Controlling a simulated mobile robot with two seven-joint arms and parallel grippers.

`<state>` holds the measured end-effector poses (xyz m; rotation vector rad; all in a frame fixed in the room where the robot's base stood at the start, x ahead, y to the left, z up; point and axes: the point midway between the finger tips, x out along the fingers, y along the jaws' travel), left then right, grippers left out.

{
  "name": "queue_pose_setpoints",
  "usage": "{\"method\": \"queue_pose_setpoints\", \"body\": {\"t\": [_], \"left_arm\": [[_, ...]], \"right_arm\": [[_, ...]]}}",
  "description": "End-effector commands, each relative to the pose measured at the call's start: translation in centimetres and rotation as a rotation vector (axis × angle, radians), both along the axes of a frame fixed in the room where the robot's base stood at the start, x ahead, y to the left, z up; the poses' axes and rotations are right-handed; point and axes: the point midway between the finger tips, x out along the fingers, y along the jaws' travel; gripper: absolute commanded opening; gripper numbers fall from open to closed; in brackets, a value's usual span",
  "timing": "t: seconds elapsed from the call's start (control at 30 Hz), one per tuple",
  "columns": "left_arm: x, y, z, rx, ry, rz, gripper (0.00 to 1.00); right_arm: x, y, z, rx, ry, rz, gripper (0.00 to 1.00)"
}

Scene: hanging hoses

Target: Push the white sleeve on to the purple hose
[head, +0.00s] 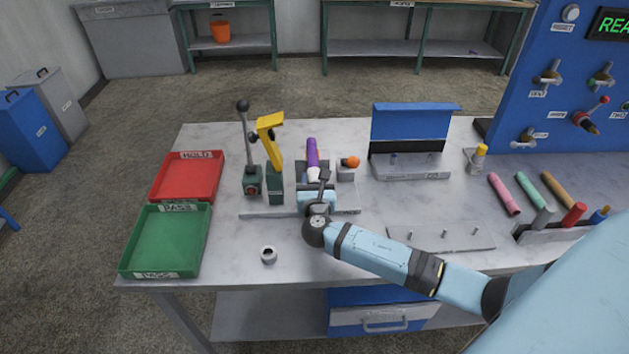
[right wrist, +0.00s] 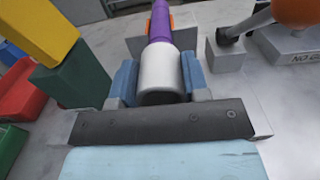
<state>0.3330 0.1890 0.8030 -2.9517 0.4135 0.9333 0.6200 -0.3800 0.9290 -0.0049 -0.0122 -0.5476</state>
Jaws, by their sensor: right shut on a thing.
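The purple hose (head: 312,150) stands out from a fixture at the middle of the bench, and it also shows in the right wrist view (right wrist: 161,22). The white sleeve (right wrist: 160,72) is in line with the hose, its far end meeting the hose's near end; I cannot tell how far it is over it. In the head view the sleeve (head: 313,174) is partly hidden by my gripper. My right gripper (right wrist: 159,76) is shut on the sleeve, with one blue-grey finger on each side. My left gripper is not in view.
A lever (head: 243,140) and a yellow-topped clamp (head: 270,140) stand close left of the hose. An orange knob (head: 350,162) is close right. Red (head: 188,176) and green (head: 166,240) trays lie left. A grey ring (head: 268,254) lies at the front. Loose hoses (head: 504,194) lie right.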

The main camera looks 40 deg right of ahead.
Motion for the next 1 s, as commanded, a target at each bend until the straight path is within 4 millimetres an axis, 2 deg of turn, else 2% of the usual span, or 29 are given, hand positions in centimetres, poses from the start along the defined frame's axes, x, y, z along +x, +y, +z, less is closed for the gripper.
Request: {"method": "queue_pose_setpoints", "body": {"t": [0.97, 1.0], "left_arm": [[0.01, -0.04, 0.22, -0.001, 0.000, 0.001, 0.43], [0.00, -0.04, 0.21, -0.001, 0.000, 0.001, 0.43]], "right_arm": [[0.89, -0.59, 0.17, -0.001, -0.003, -0.001, 0.20], [0.89, -0.60, 0.19, -0.001, -0.003, -0.001, 0.47]]}}
